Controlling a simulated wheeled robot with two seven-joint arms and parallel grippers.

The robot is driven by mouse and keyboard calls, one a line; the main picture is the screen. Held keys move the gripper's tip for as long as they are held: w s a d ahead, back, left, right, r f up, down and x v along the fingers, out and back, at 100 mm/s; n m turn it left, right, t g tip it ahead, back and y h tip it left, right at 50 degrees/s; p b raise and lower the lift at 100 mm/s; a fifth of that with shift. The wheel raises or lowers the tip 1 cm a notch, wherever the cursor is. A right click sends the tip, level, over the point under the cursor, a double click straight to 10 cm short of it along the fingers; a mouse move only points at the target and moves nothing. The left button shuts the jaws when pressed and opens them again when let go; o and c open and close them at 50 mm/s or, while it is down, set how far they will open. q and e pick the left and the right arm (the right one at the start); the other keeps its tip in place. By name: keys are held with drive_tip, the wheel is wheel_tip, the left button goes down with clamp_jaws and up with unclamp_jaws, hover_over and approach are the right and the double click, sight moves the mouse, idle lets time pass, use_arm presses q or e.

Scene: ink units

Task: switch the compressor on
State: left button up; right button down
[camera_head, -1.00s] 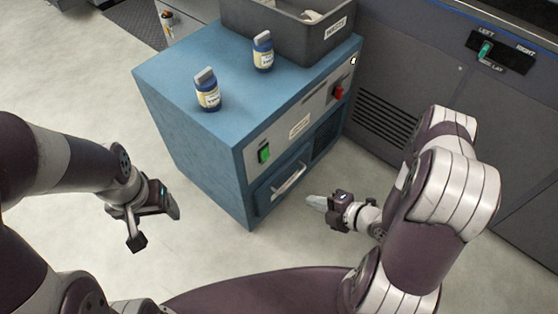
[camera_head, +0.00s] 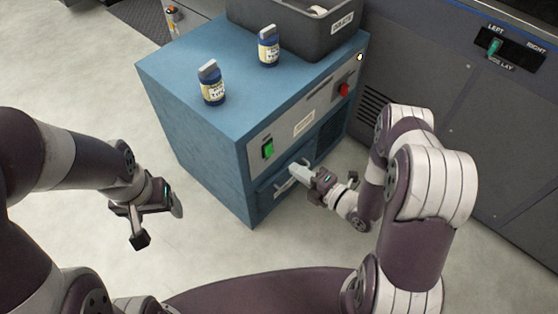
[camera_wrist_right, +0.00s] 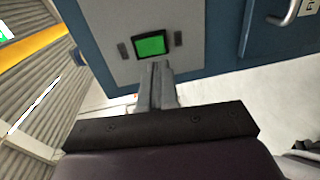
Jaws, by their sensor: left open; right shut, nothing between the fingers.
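The compressor is a blue cabinet (camera_head: 195,140) with a grey front panel. A green switch (camera_head: 268,149) sits at the left of that panel, and a red button (camera_head: 344,90) at its right. In the right wrist view the green switch (camera_wrist_right: 151,43) is straight ahead of the fingertips. My right gripper (camera_head: 294,168) is shut and empty, close to the panel just below and right of the green switch. I cannot tell whether its tips touch the panel. My left gripper (camera_head: 159,221) is open and empty, left of the cabinet above the floor.
Two blue bottles (camera_head: 212,86) (camera_head: 268,50) and a grey bin (camera_head: 305,35) stand on top of the cabinet. A drawer handle (camera_wrist_right: 290,14) is below the panel. A dark machine with a LEFT/RIGHT selector (camera_head: 495,46) stands at the right. The floor at the left is clear.

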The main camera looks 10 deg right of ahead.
sight(270, 154)
drive_tip(key=b+x, duration=0.2)
drive_tip(key=x, duration=0.4)
drive_tip(key=shift+f, duration=0.1)
drive_tip(key=shift+w+a, duration=0.35)
drive_tip(key=shift+w, duration=0.1)
